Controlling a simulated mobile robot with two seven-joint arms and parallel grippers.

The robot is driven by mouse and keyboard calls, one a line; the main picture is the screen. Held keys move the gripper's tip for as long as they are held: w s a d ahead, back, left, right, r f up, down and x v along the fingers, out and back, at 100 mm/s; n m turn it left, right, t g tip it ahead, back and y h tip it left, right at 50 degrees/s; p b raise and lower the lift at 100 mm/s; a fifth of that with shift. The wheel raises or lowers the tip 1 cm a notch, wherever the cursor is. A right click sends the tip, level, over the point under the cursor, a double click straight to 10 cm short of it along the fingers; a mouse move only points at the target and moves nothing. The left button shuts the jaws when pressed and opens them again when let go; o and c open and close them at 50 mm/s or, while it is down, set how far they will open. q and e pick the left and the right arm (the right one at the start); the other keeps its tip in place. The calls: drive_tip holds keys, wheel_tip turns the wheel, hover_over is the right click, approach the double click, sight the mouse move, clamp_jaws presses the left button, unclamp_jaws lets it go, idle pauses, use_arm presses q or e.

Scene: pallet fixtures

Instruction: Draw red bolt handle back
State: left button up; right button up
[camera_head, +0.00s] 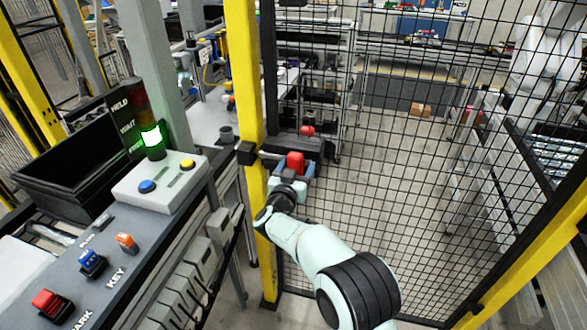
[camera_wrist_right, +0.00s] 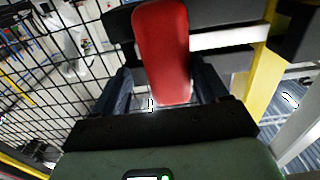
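The red bolt handle (camera_head: 295,162) sits on a dark bolt beside the yellow gate post. In the right wrist view the red handle (camera_wrist_right: 163,50) hangs in the upper middle, its lower end between my fingers. My right gripper (camera_head: 297,171) is at the handle, with its blue-grey fingers on either side. In the wrist view the right gripper (camera_wrist_right: 163,92) is open, with a gap showing between the left finger and the handle. Contact on the right side is unclear. My left gripper is not in view.
The yellow post (camera_head: 248,80) stands just left of the handle, with black mesh (camera_head: 420,170) to the right. A control console (camera_head: 130,245) with buttons and switches and a green lamp (camera_head: 152,137) fills the left. A black bin (camera_head: 75,160) stands on it.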

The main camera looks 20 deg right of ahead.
drive_tip(key=shift+a, duration=0.2)
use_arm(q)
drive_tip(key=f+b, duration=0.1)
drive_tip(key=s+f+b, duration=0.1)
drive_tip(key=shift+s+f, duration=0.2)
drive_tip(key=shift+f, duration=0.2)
use_arm(e)
drive_tip(key=v, duration=1.3)
drive_tip(key=shift+s, duration=0.3)
